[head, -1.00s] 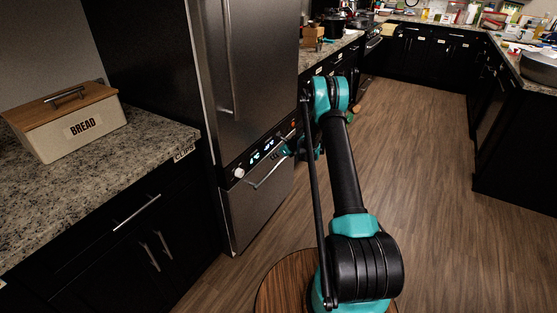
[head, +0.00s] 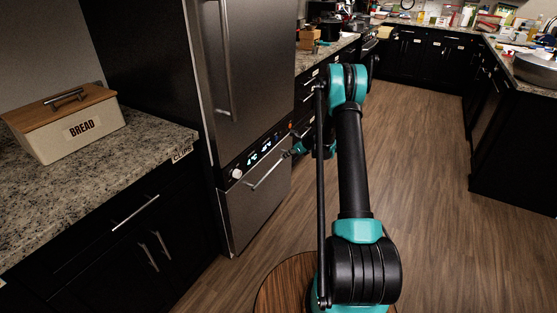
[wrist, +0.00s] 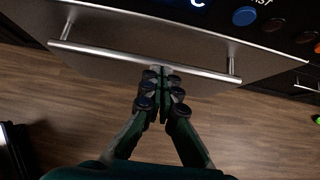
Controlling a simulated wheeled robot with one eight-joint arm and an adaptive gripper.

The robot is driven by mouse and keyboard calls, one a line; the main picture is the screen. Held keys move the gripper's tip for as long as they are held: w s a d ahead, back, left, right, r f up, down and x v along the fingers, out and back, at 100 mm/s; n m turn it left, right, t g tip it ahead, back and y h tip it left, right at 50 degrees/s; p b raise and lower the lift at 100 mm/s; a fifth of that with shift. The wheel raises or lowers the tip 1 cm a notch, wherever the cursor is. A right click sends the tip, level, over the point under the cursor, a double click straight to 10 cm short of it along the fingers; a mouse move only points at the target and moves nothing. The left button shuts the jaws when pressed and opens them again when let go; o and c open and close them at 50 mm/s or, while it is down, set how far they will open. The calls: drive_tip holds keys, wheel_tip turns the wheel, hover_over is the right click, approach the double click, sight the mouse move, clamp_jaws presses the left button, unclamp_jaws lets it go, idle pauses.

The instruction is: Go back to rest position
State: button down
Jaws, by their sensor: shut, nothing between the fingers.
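My gripper (wrist: 161,84) is in the wrist view, shut and empty, with its fingertips together in front of the metal handle bar (wrist: 130,62) of the fridge's lower drawer. I cannot tell whether the fingertips touch the bar. In the head view my arm stands in the middle, and the small end of my gripper (head: 290,153) shows close to the drawer handle (head: 266,171). The steel fridge (head: 250,90) is upright, with its lower drawer shut.
A granite counter (head: 60,210) with a bread box (head: 75,127) stands at the left. More counters with clutter line the back, and a dark cabinet block (head: 515,150) is at the right. The wooden floor (head: 420,190) between is clear.

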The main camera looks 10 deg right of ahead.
drive_tip(key=s+r+n+h, duration=0.2)
drive_tip(key=s+r+n, duration=0.4)
drive_tip(key=s+r, duration=0.4)
drive_tip(key=s+r+n+h, duration=0.1)
drive_tip(key=s+r+n, duration=0.6)
drive_tip(key=s, duration=0.6)
drive_tip(key=s+d+n+h, duration=0.2)
drive_tip(key=s+n, duration=0.4)
drive_tip(key=s, duration=0.7)
drive_tip(key=s+d+n+g+h, duration=0.1)
drive_tip(key=s+n, duration=0.5)
drive_tip(key=s, duration=0.8)
drive_tip(key=shift+s+d+r+h, duration=0.2)
drive_tip(key=shift+d+r+h, duration=0.1)
drive_tip(key=shift+d+h, duration=0.4)
